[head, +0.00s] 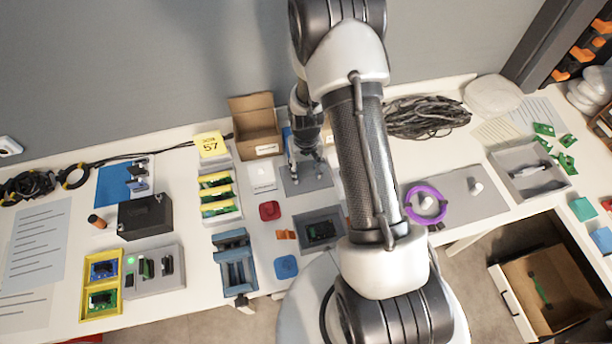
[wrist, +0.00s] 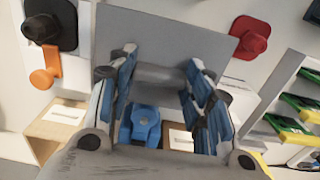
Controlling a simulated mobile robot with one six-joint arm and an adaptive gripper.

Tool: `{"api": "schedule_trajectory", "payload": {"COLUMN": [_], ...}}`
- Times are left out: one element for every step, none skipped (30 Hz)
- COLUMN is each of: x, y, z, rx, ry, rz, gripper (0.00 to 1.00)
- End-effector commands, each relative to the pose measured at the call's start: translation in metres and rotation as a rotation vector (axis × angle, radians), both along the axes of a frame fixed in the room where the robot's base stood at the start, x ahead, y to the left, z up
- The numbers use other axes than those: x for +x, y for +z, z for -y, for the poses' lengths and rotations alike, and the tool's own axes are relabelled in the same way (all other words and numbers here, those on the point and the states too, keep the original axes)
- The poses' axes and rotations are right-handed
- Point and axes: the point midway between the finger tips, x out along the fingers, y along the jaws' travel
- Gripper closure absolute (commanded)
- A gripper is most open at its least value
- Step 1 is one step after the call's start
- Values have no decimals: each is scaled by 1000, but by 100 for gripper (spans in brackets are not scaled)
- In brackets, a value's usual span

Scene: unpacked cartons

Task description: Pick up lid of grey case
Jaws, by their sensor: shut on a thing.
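The lid of the grey case, a flat grey panel (head: 318,183), is beneath my gripper (head: 303,158) near the back of the table. In the wrist view the lid (wrist: 130,38) spans the space beyond the fingertips. My gripper (wrist: 167,82) is shut on a raised grey grip on the lid, with a finger on each side. Whether the lid touches the table I cannot tell. The grey case (head: 299,226) stands open nearer the front edge, with a dark and green part inside.
A red block (head: 269,210) and an orange piece (head: 286,235) lie left of the case. An open cardboard box (head: 254,128) stands behind left, beside a white box (head: 261,176). A rack of green-yellow cards (head: 217,196) is farther left. A purple ring (head: 426,204) lies right.

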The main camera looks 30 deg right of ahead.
Motion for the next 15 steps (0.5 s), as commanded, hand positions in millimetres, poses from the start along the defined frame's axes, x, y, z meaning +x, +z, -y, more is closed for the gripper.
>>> {"api": "schedule_trajectory", "payload": {"x": [1,1,1,0,1,1,1,1,1,1,1,1,0,0,0], "y": [15,21,30,36,43,52,58,65,73,79,85,93,98,102,108], "z": [0,0,0,0,0,0,0,0,0,0,0,0,0,0,0], "rx": [-1,-1,-1,0,-1,-1,-1,-1,-1,-1,-1,-1,0,0,0], "ry": [0,0,0,0,0,0,0,0,0,0,0,0,0,0,0], "rz": [3,3,3,2,4,3,4,4,4,3,3,3,2,2,2], "gripper": [81,81,81,81,81,81,81,81,81,81,81,81,81,81,81]}}
